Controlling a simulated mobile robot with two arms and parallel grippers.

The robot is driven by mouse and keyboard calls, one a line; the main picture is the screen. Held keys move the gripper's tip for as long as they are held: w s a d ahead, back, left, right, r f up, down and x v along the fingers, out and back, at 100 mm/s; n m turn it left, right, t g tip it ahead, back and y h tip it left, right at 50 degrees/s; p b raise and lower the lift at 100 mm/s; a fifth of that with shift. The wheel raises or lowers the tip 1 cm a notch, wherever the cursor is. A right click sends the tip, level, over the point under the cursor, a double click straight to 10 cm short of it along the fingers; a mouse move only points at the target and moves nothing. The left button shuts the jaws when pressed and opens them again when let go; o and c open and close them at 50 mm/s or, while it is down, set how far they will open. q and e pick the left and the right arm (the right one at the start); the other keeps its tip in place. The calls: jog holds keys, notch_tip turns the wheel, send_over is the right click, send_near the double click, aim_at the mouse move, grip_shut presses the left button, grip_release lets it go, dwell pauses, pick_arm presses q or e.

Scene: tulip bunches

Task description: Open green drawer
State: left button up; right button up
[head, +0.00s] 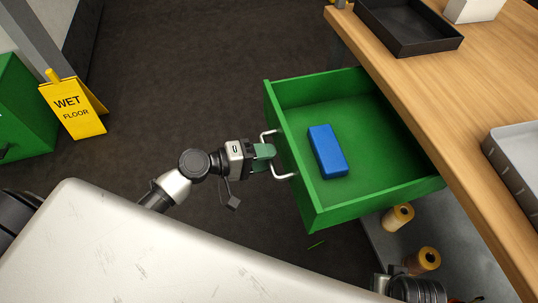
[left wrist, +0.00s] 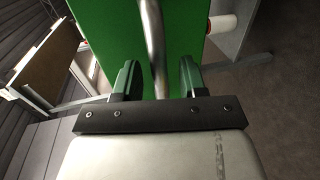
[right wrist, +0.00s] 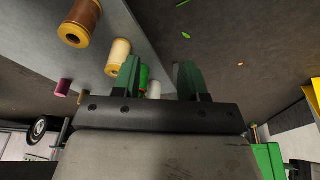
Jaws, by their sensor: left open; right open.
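The green drawer (head: 350,205) is pulled out from under the wooden table, and its inside shows from above. A blue block (head: 327,151) lies in it. The drawer's metal handle (head: 277,172) is on its front, facing my left arm. My left gripper (head: 268,157) is at the handle. In the left wrist view the handle bar (left wrist: 155,50) runs between the two open fingers, with the green drawer front (left wrist: 190,30) behind. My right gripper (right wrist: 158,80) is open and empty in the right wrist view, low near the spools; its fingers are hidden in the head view.
The wooden tabletop (head: 470,95) holds a black tray (head: 408,27) and a grey tray (head: 515,150). Spools (head: 398,217) stand on a grey shelf below the drawer. A yellow wet-floor sign (head: 75,108) and a green bin (head: 25,110) stand at left. The floor between is clear.

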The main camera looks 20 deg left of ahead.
pick_arm(q)
jog(key=v, duration=0.9)
jog(key=shift+s+a, duration=0.15)
jog(key=shift+a, duration=0.05)
pick_arm(e)
jog(key=shift+v, duration=0.8)
